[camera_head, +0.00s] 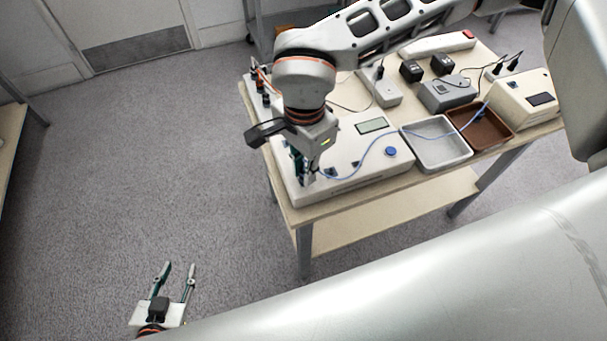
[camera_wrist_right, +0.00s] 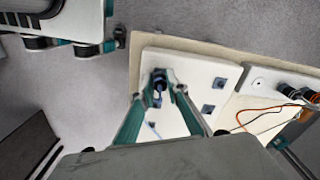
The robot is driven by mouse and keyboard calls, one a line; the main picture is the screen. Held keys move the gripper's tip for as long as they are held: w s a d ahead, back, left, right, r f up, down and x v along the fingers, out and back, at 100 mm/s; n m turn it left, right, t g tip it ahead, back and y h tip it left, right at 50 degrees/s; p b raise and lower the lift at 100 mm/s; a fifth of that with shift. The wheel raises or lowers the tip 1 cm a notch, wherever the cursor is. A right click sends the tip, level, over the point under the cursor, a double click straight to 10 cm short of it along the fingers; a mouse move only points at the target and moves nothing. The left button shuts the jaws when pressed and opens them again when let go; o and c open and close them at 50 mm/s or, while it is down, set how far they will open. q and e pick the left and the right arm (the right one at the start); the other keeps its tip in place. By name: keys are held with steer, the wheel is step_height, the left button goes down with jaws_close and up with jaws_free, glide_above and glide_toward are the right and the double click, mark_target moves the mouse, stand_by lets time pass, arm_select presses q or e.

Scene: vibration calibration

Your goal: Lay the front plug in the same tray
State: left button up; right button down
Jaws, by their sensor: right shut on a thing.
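My right gripper (camera_head: 307,180) is at the front left end of the large white device (camera_head: 345,170) on the table. In the right wrist view its fingertips (camera_wrist_right: 167,82) are closed around a small dark blue plug (camera_wrist_right: 158,97), right over the device's face. I cannot tell whether the plug still sits in its socket. A blue cable (camera_head: 365,154) runs from there across the device and over the grey tray (camera_head: 465,154) to the brown tray (camera_head: 508,133). The cable's far end by the brown tray is too small to make out. My left gripper (camera_head: 178,283) is open and empty above the floor.
A beige device (camera_head: 522,100) stands right of the trays. Behind are a grey box (camera_head: 447,94), black adapters (camera_head: 411,70), a white block (camera_head: 379,87) and a power strip (camera_head: 438,44). Sockets (camera_wrist_right: 208,108) show on the white device.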

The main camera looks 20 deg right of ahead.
arm_select(q)
steer(key=shift+w+r+p, duration=0.2)
steer(key=shift+r+p, duration=0.2)
steer(key=shift+r, duration=0.3)
arm_select(e)
steer(key=shift+r, duration=0.55)
stand_by(0.3)
